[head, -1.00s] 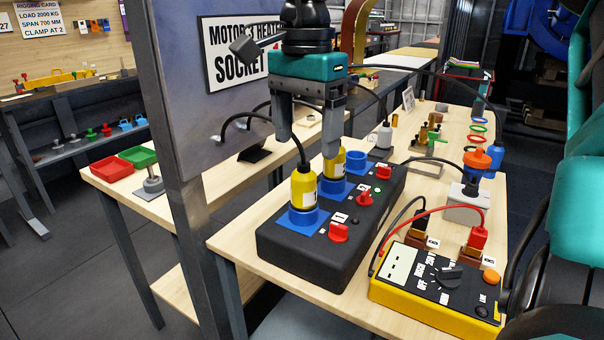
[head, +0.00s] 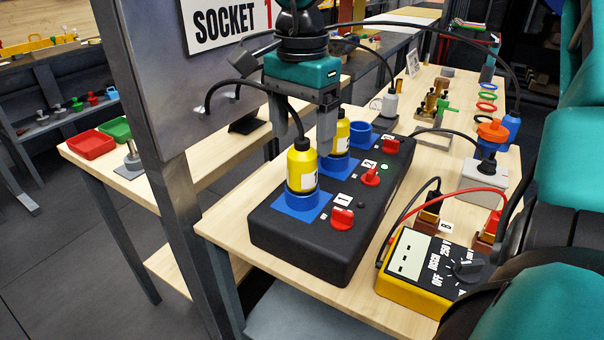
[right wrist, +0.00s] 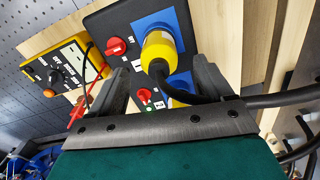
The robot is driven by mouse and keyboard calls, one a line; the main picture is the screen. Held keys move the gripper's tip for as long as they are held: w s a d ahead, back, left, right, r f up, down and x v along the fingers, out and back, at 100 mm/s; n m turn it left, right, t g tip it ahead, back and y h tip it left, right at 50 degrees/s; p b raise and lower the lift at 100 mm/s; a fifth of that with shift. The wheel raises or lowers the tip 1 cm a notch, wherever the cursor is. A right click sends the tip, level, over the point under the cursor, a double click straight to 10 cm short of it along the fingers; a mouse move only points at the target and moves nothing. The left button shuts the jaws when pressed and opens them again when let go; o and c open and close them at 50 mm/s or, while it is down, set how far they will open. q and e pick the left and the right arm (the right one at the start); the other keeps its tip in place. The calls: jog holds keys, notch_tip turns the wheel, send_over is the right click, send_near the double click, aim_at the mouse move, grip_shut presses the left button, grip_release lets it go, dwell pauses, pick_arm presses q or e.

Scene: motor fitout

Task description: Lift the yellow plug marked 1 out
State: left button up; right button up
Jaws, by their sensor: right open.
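The near yellow plug (head: 301,170) stands upright in the blue socket marked 1 at the near end of the black socket box (head: 315,245). Its black cable leaves the top and curves left. My right gripper (head: 302,138) is open and empty, fingers pointing down, just above and behind this plug. In the right wrist view the plug (right wrist: 160,48) shows ahead of the open fingers (right wrist: 164,70), not gripped. A second yellow plug (head: 341,135) stands in the middle socket, partly hidden by a finger. My left gripper is not in view.
Red knobs, one of them (head: 342,218), sit beside the sockets. A yellow meter (head: 415,285) with leads stands to the right. A grey post and the sign panel (head: 165,80) rise close on the left. Several bottles and coloured rings (head: 487,97) lie farther back.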

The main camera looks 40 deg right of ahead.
aim_at(302, 158)
jog(key=shift+f, duration=2.8)
jog(key=shift+s, duration=0.1)
jog(key=shift+c, duration=0.4)
jog(key=c, duration=1.1)
jog(key=shift+c, duration=0.2)
jog(key=shift+r, duration=0.15)
notch_tip(302, 158, up, 20)
jog(key=p, duration=0.2)
